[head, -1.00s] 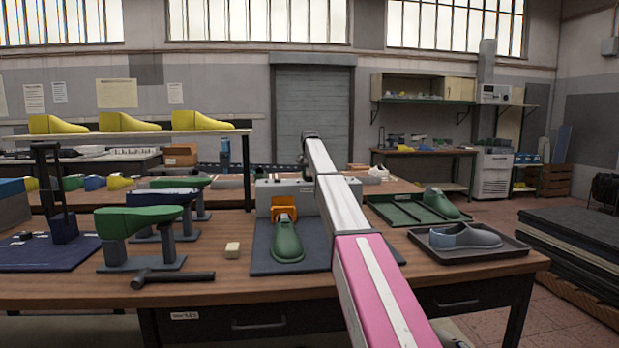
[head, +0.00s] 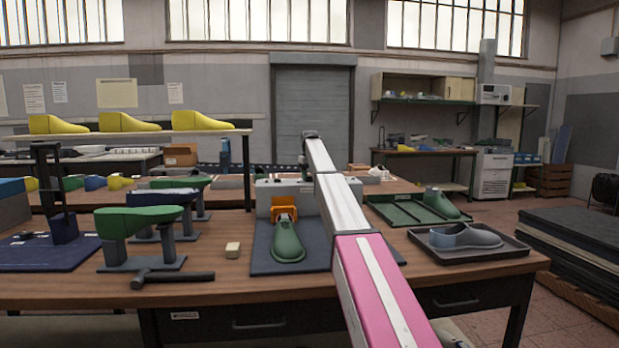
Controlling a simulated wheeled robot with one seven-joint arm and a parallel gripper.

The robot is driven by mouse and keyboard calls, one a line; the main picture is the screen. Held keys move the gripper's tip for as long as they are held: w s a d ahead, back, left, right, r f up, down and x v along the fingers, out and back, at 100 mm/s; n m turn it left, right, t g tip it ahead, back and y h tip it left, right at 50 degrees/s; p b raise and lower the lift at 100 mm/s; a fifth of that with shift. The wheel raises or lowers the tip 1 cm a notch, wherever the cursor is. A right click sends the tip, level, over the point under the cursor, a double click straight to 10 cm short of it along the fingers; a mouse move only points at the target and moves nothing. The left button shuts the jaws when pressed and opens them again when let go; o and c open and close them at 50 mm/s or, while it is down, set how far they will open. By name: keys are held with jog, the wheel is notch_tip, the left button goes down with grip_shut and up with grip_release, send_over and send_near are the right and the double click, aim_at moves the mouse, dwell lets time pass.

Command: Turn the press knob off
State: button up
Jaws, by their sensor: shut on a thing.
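The press is a grey box (head: 262,196) with an orange clamp (head: 284,208) on its front, at the back of a dark mat on the bench. A green shoe last (head: 288,243) lies sole-down in front of the clamp. My pink and white arm crosses the right part of the press, and its far end bends down behind the arm itself. My gripper's fingers are hidden there. I cannot make out the press knob; the arm covers part of the press front.
A green last on a grey stand (head: 140,222), a hammer (head: 175,278) and a beige block (head: 232,250) are left of the mat (head: 262,262). A dark tray (head: 505,258) with a grey last and a green tray (head: 390,213) are to the right. A yellow-last shelf stands at the left.

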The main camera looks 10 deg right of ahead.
dwell(0.5)
jog(key=o, duration=0.9)
